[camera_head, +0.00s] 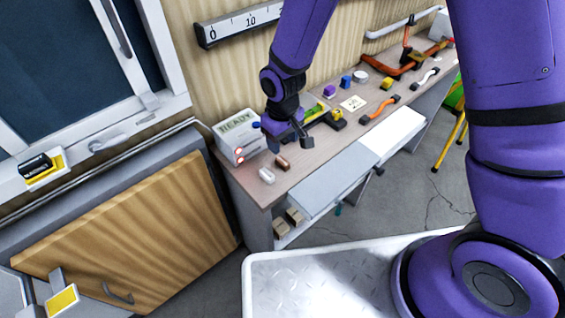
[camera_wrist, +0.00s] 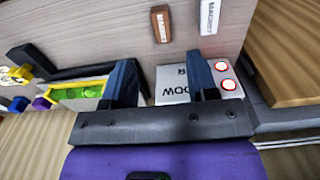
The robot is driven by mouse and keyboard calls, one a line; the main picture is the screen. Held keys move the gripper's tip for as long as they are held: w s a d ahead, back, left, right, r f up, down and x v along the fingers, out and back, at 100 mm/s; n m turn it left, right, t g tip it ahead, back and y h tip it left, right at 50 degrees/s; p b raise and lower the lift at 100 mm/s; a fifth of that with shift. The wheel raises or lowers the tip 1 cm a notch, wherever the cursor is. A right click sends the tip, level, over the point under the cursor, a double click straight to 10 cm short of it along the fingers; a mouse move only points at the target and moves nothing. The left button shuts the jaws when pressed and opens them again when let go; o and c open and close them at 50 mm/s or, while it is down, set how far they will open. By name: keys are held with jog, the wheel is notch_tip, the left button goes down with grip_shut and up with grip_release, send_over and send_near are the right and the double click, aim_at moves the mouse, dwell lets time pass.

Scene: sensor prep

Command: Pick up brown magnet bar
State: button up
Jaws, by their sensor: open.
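The brown magnet bar (camera_head: 282,163) lies on the workbench near its left end in the head view. In the wrist view the brown magnet bar (camera_wrist: 160,24) shows lettering and lies beyond my fingertips, roughly in line with the gap between them. A white magnet bar (camera_head: 266,175) lies beside it, apart; it also shows in the wrist view (camera_wrist: 209,17). My gripper (camera_head: 291,146) is open and empty, behind the brown bar on the wall side. In the wrist view my gripper (camera_wrist: 160,64) has its two dark fingers spread apart.
A white box (camera_head: 238,142) with lettering and red rings stands close left of my gripper. A yellow-green level (camera_wrist: 85,91) lies close on the other side. Coloured blocks and orange-handled tools (camera_head: 380,109) lie farther right. The bench front by the bars is clear.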

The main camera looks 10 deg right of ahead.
aim_at(283, 161)
jog(key=shift+s+f, duration=0.15)
jog(key=shift+f, duration=1.85)
jog(key=shift+s+f, duration=0.1)
jog(key=shift+f, duration=1.85)
jog(key=shift+c, duration=0.4)
grip_shut()
